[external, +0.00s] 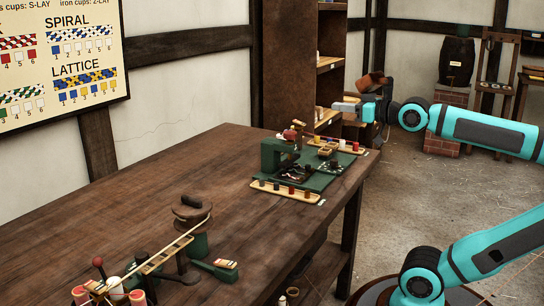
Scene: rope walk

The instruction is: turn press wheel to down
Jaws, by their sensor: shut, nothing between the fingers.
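A green press (274,156) stands near the right end of the long wooden table, on a green base. A small reddish-brown part (292,133) sits at its top and looks like the press wheel. It is too small here to tell which way it is turned. My gripper (340,105) is shut and empty. It points left in the picture, appears above and to the right of the press, and looks apart from it.
Light strips with small coloured pieces lie before (285,191) and behind (336,146) the press. A rope-making device (160,258) stands at the table's near end. Shelves (331,62) stand behind. The table's middle (160,185) is clear.

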